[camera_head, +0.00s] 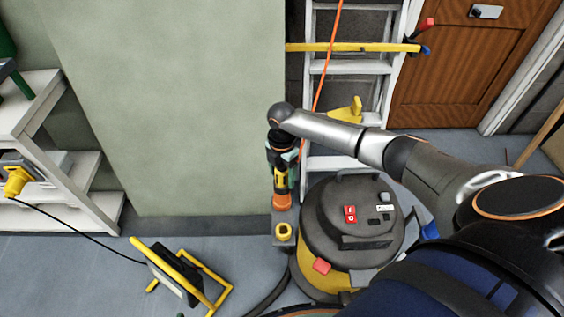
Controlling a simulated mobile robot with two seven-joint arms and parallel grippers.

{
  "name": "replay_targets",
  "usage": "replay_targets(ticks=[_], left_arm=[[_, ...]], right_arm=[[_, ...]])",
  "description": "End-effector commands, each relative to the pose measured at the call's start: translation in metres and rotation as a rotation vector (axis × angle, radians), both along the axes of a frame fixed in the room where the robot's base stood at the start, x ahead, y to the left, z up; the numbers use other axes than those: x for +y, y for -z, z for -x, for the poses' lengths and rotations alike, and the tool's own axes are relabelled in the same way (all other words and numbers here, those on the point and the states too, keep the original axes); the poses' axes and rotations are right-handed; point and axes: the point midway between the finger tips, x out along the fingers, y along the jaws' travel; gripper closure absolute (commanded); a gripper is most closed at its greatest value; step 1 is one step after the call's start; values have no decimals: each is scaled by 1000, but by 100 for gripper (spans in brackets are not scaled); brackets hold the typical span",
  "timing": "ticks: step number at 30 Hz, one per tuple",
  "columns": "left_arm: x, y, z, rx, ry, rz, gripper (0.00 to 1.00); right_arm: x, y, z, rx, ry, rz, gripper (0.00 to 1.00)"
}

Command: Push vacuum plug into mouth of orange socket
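My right gripper (281,184) points down in the middle of the head view, left of the vacuum (350,222). Its fingers are around a small yellow and dark piece (281,176), which looks like the vacuum plug. An orange piece (282,201), which looks like the orange socket, is directly below it, in line with it. They appear to meet; I cannot tell how deep the plug sits. The fingers and wrist hide part of the plug. My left gripper is not in view.
A grey block with a yellow ring (283,232) is below the orange piece. An orange cord (327,62) hangs before the ladder (345,67). A yellow-framed lamp (180,272) stands on the floor, and white shelves (72,172) are at left. Floor between shelves and lamp is mostly clear.

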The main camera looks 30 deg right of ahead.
Motion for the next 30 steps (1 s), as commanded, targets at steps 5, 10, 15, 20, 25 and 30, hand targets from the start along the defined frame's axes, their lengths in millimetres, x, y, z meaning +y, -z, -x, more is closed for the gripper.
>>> replay_targets(ticks=[5,10,15,20,25,30], left_arm=[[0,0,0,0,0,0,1],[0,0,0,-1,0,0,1],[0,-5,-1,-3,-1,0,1],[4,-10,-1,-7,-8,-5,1],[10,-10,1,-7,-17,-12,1],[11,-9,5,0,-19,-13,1]], right_arm=[[0,0,0,0,0,0,14],[0,0,0,1,0,0,14],[-1,-17,-1,-1,0,1,14],[-1,-51,-3,-4,-1,0,14],[-2,-88,-4,-5,0,0,14],[-3,-113,-4,-2,0,1,14]])
